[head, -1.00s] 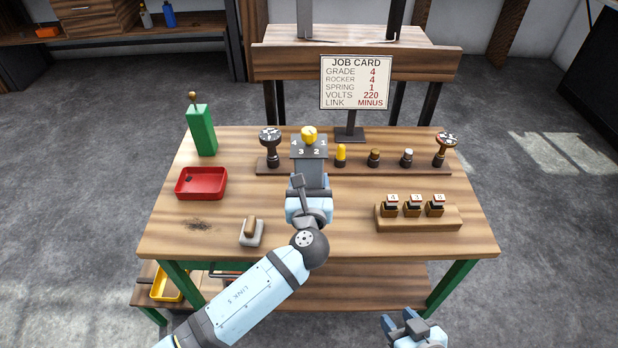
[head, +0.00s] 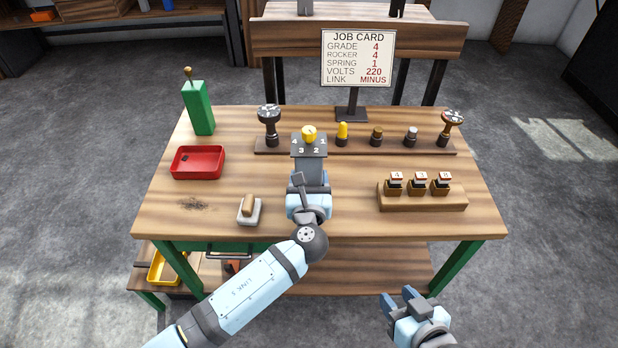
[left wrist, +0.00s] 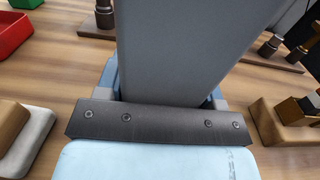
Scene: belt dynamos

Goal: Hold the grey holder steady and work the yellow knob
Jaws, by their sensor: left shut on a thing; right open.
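The grey holder (head: 309,150) stands upright on the table, its top plate marked 4, 1, 3 and 2. The yellow knob (head: 309,133) sits on top of that plate. My left gripper (head: 309,182) is shut on the holder from the front. In the left wrist view the holder (left wrist: 170,50) fills the middle, rising from between the fingers, which it mostly hides. My right gripper (head: 404,298) is open and empty, below the table's front edge at the right, away from the knob.
A job card (head: 357,58) stands behind a dark rack (head: 385,148) of several knobs and caps. A wooden block (head: 422,198) with three labelled pieces is at right. A red tray (head: 198,163), a green post (head: 199,108) and a small brush-like block (head: 249,210) are at left.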

